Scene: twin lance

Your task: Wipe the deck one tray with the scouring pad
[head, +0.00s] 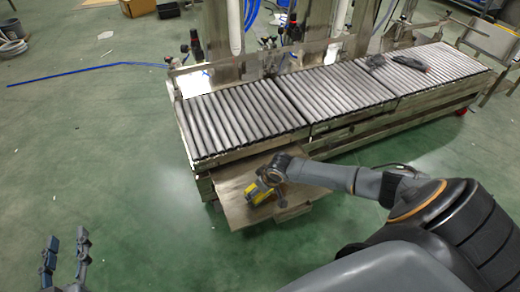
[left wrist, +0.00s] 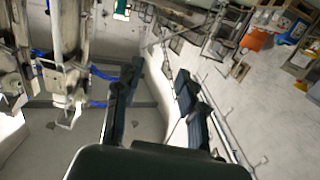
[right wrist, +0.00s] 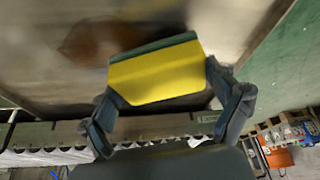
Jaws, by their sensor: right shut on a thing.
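The scouring pad (right wrist: 155,78), yellow with a dark green layer, is between the fingers of my right gripper (right wrist: 162,90), which is shut on it. In the head view the pad (head: 257,193) is over the metal tray (head: 236,212) at the conveyor's near side. I cannot tell whether the pad touches the tray. In the right wrist view a blurred brown stain (right wrist: 95,42) shows on the tray surface beyond the pad. My left gripper (head: 66,244) is open and empty over the floor, far from the tray; its spread fingers also show in the left wrist view (left wrist: 160,78).
The roller conveyor (head: 245,118) stands just behind the tray, with posts and fittings along its back. Dark items (head: 410,63) lie on its right end. Green floor (head: 110,150) is open at left. A blue rod (head: 75,70) lies there.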

